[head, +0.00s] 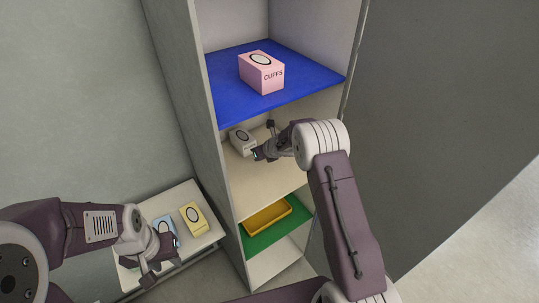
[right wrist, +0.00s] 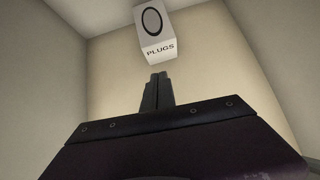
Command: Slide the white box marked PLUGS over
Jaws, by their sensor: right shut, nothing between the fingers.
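The white box marked PLUGS (head: 241,140) stands on the cream middle shelf (head: 262,182) of the cabinet, near its left wall. In the right wrist view the PLUGS box (right wrist: 154,32) shows its label and a black oval. My right gripper (head: 259,153) is inside that compartment, just right of the box. Its fingers (right wrist: 157,80) are together and empty, pointing toward the box; a small gap seems to separate them, but contact is hard to judge. My left gripper (head: 166,258) is by the low side table; its finger opening is unclear.
A pink CUFFS box (head: 262,73) stands on the blue shelf (head: 310,93) above. A yellow tray (head: 268,216) sits on the green shelf (head: 287,236) below. Blue (head: 163,225) and yellow (head: 193,218) boxes stand on the low white table (head: 209,236). The cabinet walls bound my right arm's space.

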